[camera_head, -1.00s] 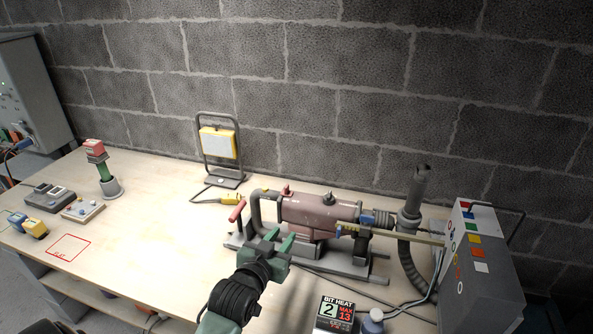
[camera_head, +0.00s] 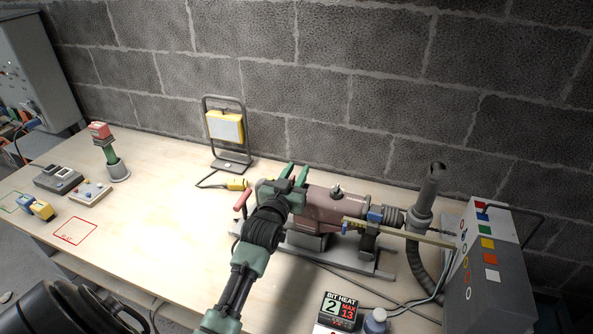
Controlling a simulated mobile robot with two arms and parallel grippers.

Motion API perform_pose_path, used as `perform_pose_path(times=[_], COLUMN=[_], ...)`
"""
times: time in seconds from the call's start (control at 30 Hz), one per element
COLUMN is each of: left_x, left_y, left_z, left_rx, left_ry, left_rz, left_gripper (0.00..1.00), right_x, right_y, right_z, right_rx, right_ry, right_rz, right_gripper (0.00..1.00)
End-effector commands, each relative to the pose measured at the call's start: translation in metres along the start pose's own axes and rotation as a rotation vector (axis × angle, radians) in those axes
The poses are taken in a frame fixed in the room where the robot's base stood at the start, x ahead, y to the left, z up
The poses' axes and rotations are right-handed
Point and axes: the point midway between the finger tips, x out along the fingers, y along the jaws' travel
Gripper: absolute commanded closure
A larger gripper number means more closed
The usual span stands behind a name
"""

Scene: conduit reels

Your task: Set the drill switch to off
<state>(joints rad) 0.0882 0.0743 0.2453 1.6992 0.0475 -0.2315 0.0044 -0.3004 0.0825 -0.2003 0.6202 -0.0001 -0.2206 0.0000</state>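The drill (camera_head: 335,205), with a reddish-brown body, lies horizontally on a grey stand (camera_head: 345,261) on the bench. A small grey knob (camera_head: 336,189) stands on top of it. My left gripper (camera_head: 292,173) is over the drill's rear left end, its two green fingers apart and pointing away from me, with nothing seen between them. The gripper hides the rear top of the drill, where a small red part showed earlier; I cannot see the switch or its setting. A red handle (camera_head: 242,200) sticks out left of the gripper. My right gripper is not in view.
A yellow lamp (camera_head: 225,127) stands behind. The left-middle bench (camera_head: 160,210) is clear.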

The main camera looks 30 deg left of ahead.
Motion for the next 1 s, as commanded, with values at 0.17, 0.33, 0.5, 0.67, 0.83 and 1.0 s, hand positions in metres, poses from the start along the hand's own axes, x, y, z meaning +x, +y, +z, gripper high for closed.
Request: perform_pose_path(times=[0.17,0.33,0.5,0.67,0.83,1.0], left_x=[0.0006,0.0004,0.0003,0.0002,0.0002,0.0002], left_y=[0.0002,0.0002,0.0002,0.0003,0.0003,0.0003], left_z=[0.0000,0.0001,0.0001,0.0002,0.0003,0.0003], left_rx=[0.000,0.000,0.000,0.000,0.000,0.000], left_ry=[0.000,0.000,0.000,0.000,-0.001,-0.001], left_rz=[0.000,0.000,0.000,0.000,0.001,0.001], left_gripper=[0.71,1.00,1.00,1.00,1.00,1.00], right_x=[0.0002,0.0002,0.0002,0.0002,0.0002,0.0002], right_y=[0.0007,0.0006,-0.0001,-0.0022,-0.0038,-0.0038], right_z=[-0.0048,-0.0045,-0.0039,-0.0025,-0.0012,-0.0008], right_rx=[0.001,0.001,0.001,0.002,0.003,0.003], right_ry=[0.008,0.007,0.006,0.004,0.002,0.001], right_rz=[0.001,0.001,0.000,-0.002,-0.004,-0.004], right_gripper=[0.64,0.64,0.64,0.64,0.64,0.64])
